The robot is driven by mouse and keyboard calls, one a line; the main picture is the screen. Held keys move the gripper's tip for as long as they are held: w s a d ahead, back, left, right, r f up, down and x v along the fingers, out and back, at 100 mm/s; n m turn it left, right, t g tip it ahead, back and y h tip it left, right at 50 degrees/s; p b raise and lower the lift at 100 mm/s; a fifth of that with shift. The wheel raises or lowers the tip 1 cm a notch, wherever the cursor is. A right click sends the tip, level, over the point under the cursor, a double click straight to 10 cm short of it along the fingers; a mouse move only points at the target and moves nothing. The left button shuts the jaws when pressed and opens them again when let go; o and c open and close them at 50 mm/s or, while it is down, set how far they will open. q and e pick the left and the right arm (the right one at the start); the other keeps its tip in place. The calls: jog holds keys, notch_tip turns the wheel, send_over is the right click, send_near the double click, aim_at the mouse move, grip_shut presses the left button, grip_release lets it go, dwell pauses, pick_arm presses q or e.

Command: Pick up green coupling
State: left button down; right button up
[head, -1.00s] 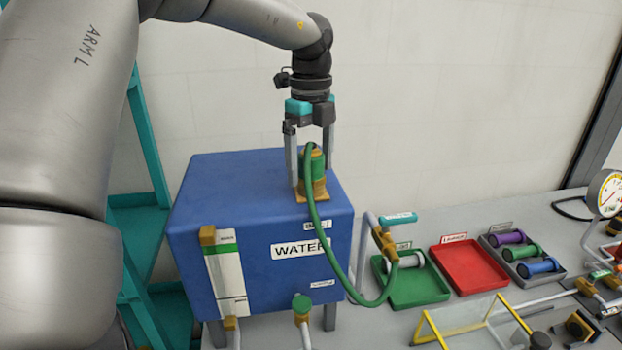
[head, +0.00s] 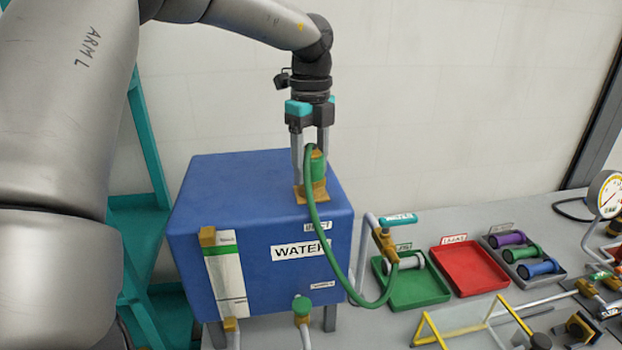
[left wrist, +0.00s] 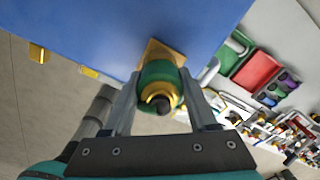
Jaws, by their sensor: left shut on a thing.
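The green coupling (head: 317,163) stands upright on a brass base plate (head: 302,194) on top of the blue water tank (head: 255,172). A green hose (head: 328,235) runs from its top and hangs down in front of the tank. My left gripper (head: 310,165) points down and is shut on the coupling, a finger on either side of it. In the left wrist view the coupling (left wrist: 158,76) sits between the two fingers, above its plate. My right gripper is not in view.
On the grey bench to the right are a green tray (head: 432,288), a red tray (head: 467,266) and a grey tray with several coloured cylinders (head: 528,252). A yellow-framed clear guard (head: 455,325) and a pressure gauge (head: 606,193) stand nearby.

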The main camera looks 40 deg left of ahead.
pick_arm(q)
jog(key=shift+w+r, duration=0.1)
jog(key=shift+r, duration=0.5)
notch_tip(320, 180, up, 11)
jog(key=shift+f, duration=0.1)
notch_tip(320, 180, up, 8)
jog(key=p, duration=0.3)
